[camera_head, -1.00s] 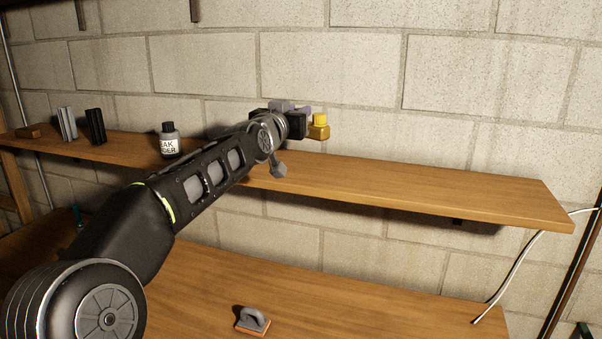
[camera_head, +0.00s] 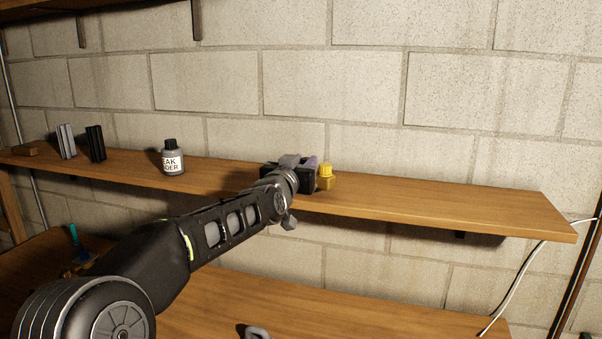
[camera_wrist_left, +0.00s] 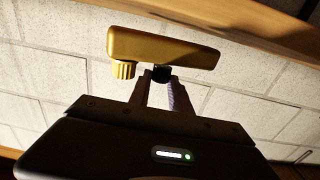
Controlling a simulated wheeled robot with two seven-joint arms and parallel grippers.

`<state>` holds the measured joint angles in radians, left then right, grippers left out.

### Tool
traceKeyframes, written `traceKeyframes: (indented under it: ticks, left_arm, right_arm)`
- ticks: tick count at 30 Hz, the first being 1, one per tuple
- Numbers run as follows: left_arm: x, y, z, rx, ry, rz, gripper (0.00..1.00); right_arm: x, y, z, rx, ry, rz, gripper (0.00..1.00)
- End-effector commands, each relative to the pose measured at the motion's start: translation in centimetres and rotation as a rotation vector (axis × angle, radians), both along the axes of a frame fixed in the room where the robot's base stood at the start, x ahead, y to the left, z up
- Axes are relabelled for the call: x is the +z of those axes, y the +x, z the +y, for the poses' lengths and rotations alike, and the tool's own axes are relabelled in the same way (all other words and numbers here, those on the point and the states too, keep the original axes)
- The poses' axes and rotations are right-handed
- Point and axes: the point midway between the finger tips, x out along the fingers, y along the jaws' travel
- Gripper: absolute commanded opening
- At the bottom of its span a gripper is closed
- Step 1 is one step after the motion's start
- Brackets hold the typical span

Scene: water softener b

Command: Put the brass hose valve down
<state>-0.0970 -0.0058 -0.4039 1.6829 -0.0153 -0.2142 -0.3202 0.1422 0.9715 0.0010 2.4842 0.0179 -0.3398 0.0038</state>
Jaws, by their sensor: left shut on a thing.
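The brass hose valve (camera_head: 326,179) is a small gold body with a yellow ribbed knob, at the middle of the wall shelf (camera_head: 450,203) in the head view. My left gripper (camera_head: 310,172) is shut on it. In the left wrist view the valve (camera_wrist_left: 165,46) lies across the fingertips of my left gripper (camera_wrist_left: 160,78), its ribbed knob at the left. I cannot tell whether the valve touches the shelf or hangs just above it. My gripper hides part of it in the head view. My right gripper is not in view.
A grey bottle with a white label (camera_head: 172,158) stands on the shelf left of my gripper. The shelf to the right is bare. A grey-handled tool (camera_head: 256,332) lies on the lower bench.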

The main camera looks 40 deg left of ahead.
Motion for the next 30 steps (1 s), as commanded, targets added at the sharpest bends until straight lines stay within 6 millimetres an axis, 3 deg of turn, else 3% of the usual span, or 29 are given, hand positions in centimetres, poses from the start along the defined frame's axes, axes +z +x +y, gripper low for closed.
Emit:
traceKeyframes:
  ticks: [3,16,17,24,30]
  left_arm:
    - [-1.8,-0.1,-0.2,0.002,0.0,-0.004,0.0]
    - [-2.3,-0.1,-0.1,0.004,0.001,-0.004,0.0]
    - [-2.3,-0.1,-0.1,0.003,0.0,-0.001,0.26]
    - [-2.3,-0.1,-0.1,0.003,0.0,-0.001,0.45]
    - [-2.3,-0.1,-0.1,0.003,0.0,-0.001,0.46]
  right_arm:
    - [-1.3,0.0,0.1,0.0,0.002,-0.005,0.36]
    - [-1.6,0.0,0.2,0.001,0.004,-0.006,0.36]
    - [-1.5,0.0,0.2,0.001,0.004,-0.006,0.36]
    - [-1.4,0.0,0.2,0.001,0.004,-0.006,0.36]
    - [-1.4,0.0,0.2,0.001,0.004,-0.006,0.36]
